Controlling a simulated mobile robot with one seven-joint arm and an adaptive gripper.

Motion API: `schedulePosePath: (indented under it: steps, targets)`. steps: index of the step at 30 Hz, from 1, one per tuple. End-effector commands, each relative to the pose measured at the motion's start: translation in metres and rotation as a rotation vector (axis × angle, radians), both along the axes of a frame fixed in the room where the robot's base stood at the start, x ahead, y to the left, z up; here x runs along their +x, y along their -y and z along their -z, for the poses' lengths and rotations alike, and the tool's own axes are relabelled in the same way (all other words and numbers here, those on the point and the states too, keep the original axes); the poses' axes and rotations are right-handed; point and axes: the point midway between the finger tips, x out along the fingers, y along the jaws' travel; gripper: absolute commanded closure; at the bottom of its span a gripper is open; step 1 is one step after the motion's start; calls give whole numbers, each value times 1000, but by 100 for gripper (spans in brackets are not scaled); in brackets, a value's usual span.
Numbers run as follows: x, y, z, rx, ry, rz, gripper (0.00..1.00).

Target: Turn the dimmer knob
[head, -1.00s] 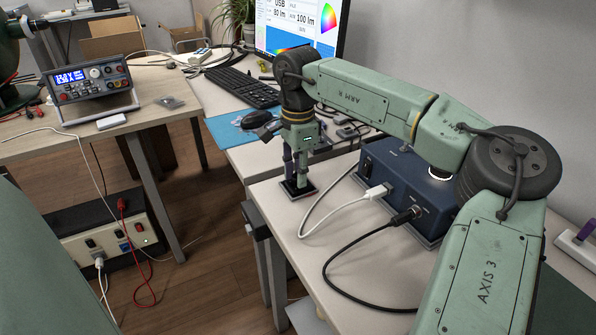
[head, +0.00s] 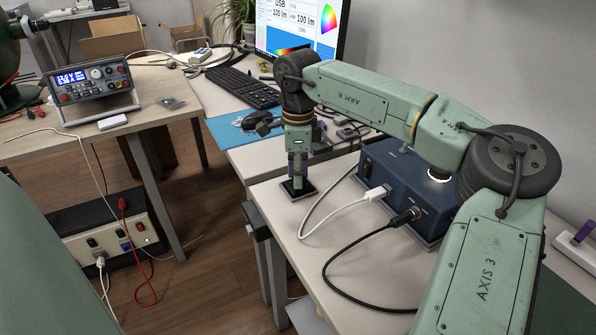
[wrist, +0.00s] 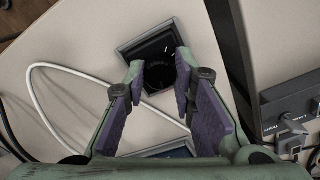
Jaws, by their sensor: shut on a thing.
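The dimmer is a small dark square box (head: 291,192) on the near left part of the light table, below my gripper in the head view. In the wrist view its square plate (wrist: 146,42) surrounds a round black knob (wrist: 160,72). My gripper (head: 298,178) points straight down over it. In the wrist view my gripper (wrist: 158,74) has its purple-lined fingers on both sides of the knob, shut on it. In the head view the knob is hidden by the fingers. The monitor (head: 302,22) shows 100 lm in both readings.
A blue box (head: 405,185) with a white cable (head: 335,208) and a black cable (head: 345,262) stands right of the dimmer. The table edge is close on the left.

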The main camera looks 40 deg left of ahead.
Motion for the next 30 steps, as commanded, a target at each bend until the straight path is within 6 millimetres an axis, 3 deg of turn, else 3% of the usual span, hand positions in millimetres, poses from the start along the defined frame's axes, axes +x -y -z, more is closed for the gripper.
schedulePosePath:
  steps: [9,26,27,30]
  targets:
    - [1,0,0,-1,2,147,100]
    - [1,1,0,-1,2,183,100]
    - [1,1,0,-1,2,183,75]
    - [1,1,0,-2,1,183,68]
